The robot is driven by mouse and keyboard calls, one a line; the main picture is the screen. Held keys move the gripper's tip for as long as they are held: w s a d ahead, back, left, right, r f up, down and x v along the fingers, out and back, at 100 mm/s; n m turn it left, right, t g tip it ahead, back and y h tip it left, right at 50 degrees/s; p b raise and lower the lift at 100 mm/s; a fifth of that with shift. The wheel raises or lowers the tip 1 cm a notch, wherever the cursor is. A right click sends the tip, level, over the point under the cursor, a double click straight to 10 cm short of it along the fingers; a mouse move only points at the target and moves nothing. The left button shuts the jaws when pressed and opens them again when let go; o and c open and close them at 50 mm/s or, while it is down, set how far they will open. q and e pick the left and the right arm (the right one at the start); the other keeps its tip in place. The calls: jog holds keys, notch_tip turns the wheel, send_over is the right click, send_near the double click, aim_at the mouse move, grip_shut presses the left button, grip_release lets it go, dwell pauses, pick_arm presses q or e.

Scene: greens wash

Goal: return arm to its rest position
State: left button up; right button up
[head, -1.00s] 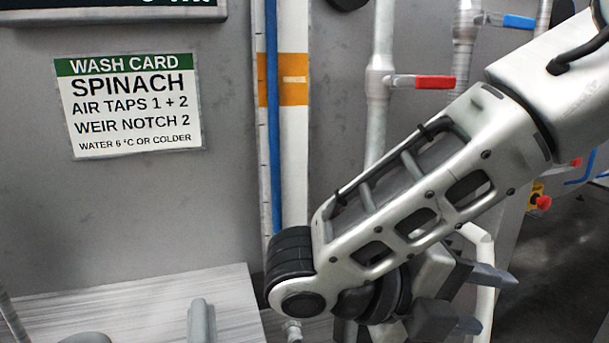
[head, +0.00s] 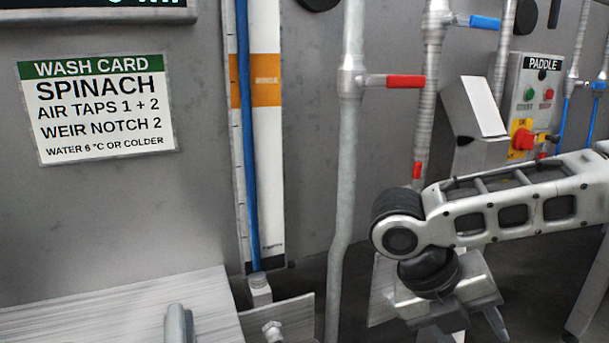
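My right arm comes in from the right edge and bends down at its black wrist joint. My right gripper (head: 468,326) hangs below that joint near the bottom edge. Its two dark fingers stand apart with nothing seen held between them; their lower ends are partly cut off or hard to make out. My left arm and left gripper are not in view.
A wash card (head: 98,108) for spinach is on the grey panel. Pipes carry a red-handled tap (head: 405,81) and a blue-handled tap (head: 485,22). A paddle control box (head: 536,92) stands behind my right arm. A pale ledge (head: 90,310) is at lower left.

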jog(key=a+f+m+t+y, duration=0.3)
jog(key=a+f+m+y, duration=0.7)
jog(key=a+f, duration=0.95)
jog(key=d+f+m+t+y, duration=0.3)
jog(key=d+f+m+t, duration=0.35)
jog(key=m, duration=0.25)
jog(key=s+d+f+m+t+h, duration=0.1)
jog(key=s+d+f+m+h, duration=0.15)
jog(key=s+d, duration=0.4)
jog(key=s+d+f+m+h, duration=0.1)
jog(key=s+d+f+m, duration=0.2)
jog(key=d, duration=0.6)
jog(key=a+m, duration=0.5)
jog(key=a, duration=0.6)
jog(key=shift+w+r+t, duration=0.45)
